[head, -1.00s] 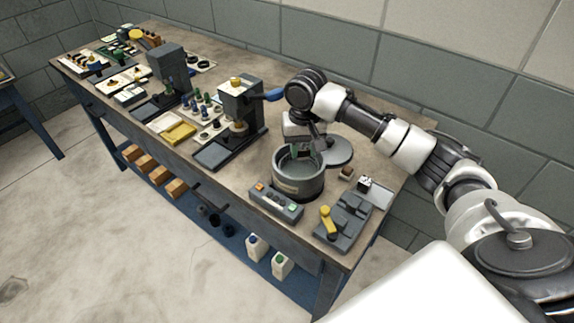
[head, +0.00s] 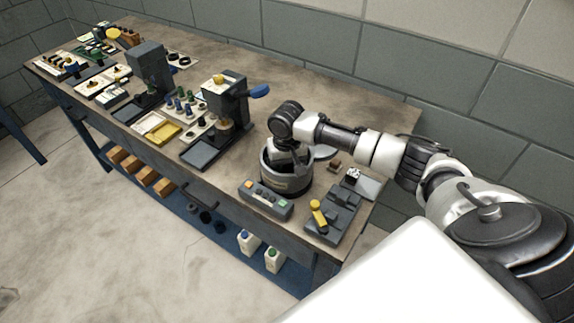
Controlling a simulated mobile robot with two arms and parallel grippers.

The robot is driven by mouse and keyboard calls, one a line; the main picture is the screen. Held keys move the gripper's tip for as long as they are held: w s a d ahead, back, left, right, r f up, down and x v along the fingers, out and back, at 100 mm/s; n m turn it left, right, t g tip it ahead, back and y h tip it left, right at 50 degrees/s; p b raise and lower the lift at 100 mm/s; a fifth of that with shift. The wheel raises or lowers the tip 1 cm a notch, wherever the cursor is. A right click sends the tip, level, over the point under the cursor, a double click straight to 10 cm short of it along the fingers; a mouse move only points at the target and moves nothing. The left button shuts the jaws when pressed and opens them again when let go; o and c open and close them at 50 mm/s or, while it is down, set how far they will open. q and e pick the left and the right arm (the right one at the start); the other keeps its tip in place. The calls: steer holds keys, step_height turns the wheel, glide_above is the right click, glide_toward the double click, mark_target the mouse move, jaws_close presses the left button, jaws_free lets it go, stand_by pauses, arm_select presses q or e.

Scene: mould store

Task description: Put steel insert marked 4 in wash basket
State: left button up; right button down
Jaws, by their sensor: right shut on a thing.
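My right gripper (head: 284,162) reaches down into a round grey pot (head: 289,186) near the front right of the bench. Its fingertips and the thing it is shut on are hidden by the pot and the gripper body. I cannot read a mark 4 on any piece. I cannot tell whether a wash basket sits inside the pot. A small pale block with dark marks (head: 353,175) stands on a flat grey plate right of the pot. My left gripper is not in view.
A grey control box (head: 266,200) stands in front of the pot. A grey fixture with a yellow handle (head: 318,214) is to the right, and a small brown block (head: 334,166) lies behind it. A dark press (head: 226,104) stands to the left.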

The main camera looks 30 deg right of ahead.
steer(key=c, duration=0.8)
jaws_free()
steer(key=shift+f, duration=0.1)
arm_select(q)
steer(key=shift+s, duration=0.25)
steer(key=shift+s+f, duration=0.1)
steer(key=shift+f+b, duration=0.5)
steer(key=shift+b, duration=0.05)
arm_select(e)
step_height(320, 180, up, 12)
steer(key=shift+r, duration=0.15)
